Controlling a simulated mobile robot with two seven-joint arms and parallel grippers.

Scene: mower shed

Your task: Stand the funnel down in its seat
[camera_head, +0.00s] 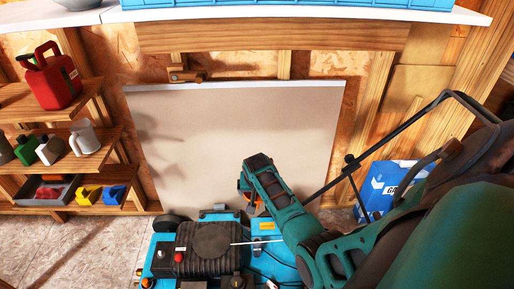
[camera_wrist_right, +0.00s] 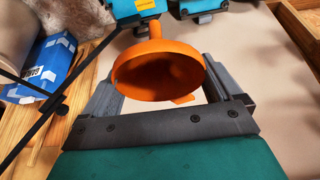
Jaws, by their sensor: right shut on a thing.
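An orange funnel (camera_wrist_right: 132,77) sits between the fingers of my right gripper (camera_wrist_right: 160,78) in the right wrist view, its wide mouth facing the camera and its spout pointing away toward the blue mower (camera_wrist_right: 126,10). My right gripper is shut on the funnel. In the head view only a small orange part of the funnel (camera_head: 243,182) shows beside my right gripper (camera_head: 247,200); the wrist hides the rest. The gripper is above the rear of the blue and black mower (camera_head: 208,246). I cannot make out the funnel's seat. My left gripper is not in view.
A beige panel (camera_head: 200,140) leans behind the mower. Shelves at left hold a red can (camera_head: 52,82), jugs (camera_head: 84,137) and a grey tray (camera_head: 48,190).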

